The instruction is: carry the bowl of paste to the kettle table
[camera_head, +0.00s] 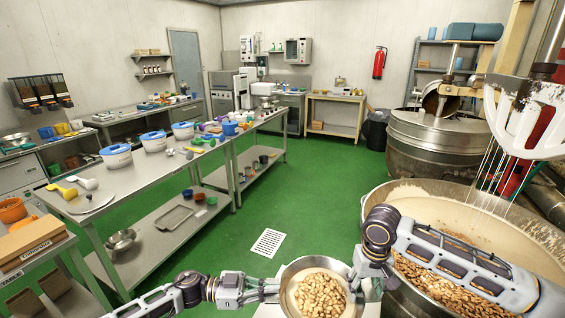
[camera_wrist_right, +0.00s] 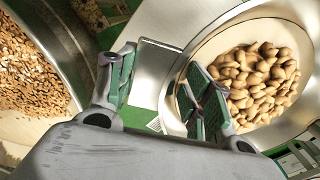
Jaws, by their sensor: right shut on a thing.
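A metal bowl (camera_head: 290,276) with pale paste and a heap of tan nut-like pieces in it is at the bottom centre of the head view. It also shows at the right of the right wrist view (camera_wrist_right: 178,75). My right gripper (camera_wrist_right: 160,88) is shut on the bowl's rim, with one finger inside the wall and one outside. In the head view my right wrist hides the bowl's right side. My left gripper (camera_head: 268,290) reaches the bowl's left rim; its jaw opening is too small to make out.
A large kettle (camera_head: 376,200) with cream mass and brown nuts is close on the right, under a white beater (camera_head: 520,120). A long steel table (camera_head: 120,190) with several tubs stands at left.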

